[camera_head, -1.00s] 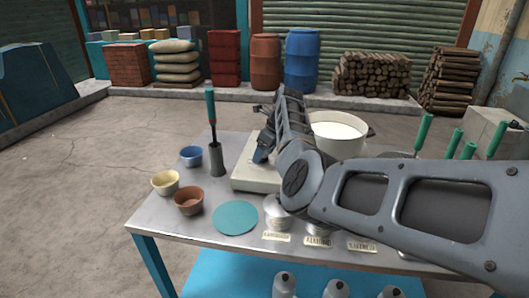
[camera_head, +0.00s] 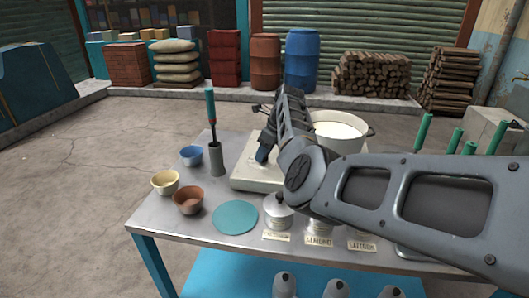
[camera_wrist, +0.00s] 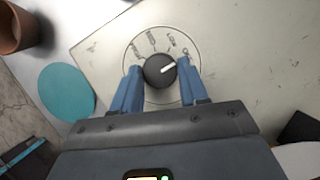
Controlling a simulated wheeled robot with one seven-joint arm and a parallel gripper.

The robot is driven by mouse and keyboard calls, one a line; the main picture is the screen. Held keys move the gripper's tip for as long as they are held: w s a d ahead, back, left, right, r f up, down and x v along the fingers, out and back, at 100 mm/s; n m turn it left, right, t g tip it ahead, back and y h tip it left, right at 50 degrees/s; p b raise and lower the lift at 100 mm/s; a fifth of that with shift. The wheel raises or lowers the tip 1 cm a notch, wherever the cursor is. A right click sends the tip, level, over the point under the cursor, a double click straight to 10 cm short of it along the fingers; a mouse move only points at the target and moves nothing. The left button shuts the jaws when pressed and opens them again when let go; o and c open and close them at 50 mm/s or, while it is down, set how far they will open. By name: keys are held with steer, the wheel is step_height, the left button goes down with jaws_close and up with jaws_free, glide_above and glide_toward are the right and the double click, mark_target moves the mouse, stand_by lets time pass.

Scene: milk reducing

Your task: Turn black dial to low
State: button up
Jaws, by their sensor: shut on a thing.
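The black dial (camera_wrist: 159,71) sits in a pale marked disc on the cream stove top (camera_wrist: 95,40) in the wrist view. Its white pointer line aims up and to the right, toward the marks on that side. In the head view my gripper (camera_head: 262,154) reaches down to the stove (camera_head: 245,178), and the dial is hidden.
A large white pot (camera_head: 340,131) stands behind my arm. A teal disc (camera_head: 236,217), a brown bowl (camera_head: 188,200), a yellow bowl (camera_head: 165,182), a blue bowl (camera_head: 191,155) and a holder with a tool (camera_head: 216,160) are on the table's left side. Lidded containers with labels line the front.

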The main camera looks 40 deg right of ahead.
steer(key=n+b, duration=0.1)
steer(key=n, duration=0.1)
steer(key=n+g+y+b, duration=0.1)
steer(key=n+b, duration=0.1)
steer(key=shift+w+d+f, duration=0.1)
steer(key=shift+d+f, duration=0.1)
steer(key=n+y+b, duration=0.1)
steer(key=n+b, duration=0.1)
steer(key=shift+n+g+b, duration=0.4)
steer(key=shift+r, duration=0.15)
steer(key=o, duration=1.1)
steer(key=shift+c, duration=0.2)
steer(key=shift+r, duration=0.1)
steer(key=v, duration=0.7)
steer(key=shift+d+r, duration=0.2)
steer(key=shift+r, duration=0.1)
